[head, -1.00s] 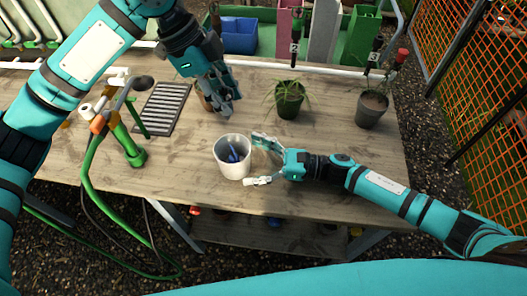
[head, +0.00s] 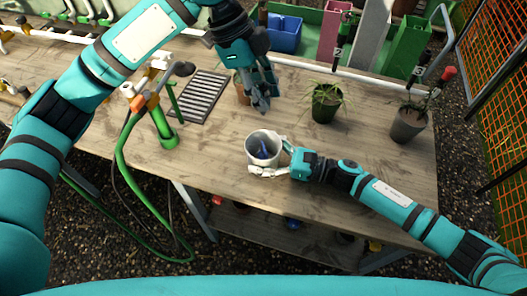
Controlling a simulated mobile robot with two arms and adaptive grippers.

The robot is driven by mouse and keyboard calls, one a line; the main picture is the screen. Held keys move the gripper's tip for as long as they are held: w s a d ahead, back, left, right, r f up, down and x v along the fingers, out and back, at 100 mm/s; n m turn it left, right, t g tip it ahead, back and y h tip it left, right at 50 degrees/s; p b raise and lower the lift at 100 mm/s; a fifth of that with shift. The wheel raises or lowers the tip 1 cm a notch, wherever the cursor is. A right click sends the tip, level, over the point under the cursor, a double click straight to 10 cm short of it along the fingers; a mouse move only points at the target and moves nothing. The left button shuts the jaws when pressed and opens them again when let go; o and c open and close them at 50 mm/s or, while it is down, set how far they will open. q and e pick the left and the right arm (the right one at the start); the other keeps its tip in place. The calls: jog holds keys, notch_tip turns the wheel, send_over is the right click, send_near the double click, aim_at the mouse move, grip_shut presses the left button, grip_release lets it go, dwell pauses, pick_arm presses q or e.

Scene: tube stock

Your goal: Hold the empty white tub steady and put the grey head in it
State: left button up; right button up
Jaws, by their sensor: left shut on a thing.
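The white tub (head: 251,151) stands upright near the table's front edge, with something blue inside it. My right gripper (head: 274,160) is at its right side, one finger at the far side and one across the front. I cannot tell whether they press on the tub. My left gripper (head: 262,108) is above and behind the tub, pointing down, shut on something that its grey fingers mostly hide. I cannot make out the grey head there. A dark grey round head (head: 183,69) shows by the tap fittings at the left.
A brown pot (head: 242,92) is partly hidden behind my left gripper. Potted plants (head: 323,110) (head: 407,124) stand to the right. A slotted grate (head: 202,97) lies at the left, near a green hose (head: 122,160). Wood is clear left of the tub.

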jog(key=c, duration=0.3)
jog(key=shift+c, duration=0.2)
pick_arm(q)
jog(key=shift+f, duration=5.5)
jog(key=o, duration=0.9)
jog(key=shift+r, duration=0.1)
jog(key=v, duration=1.2)
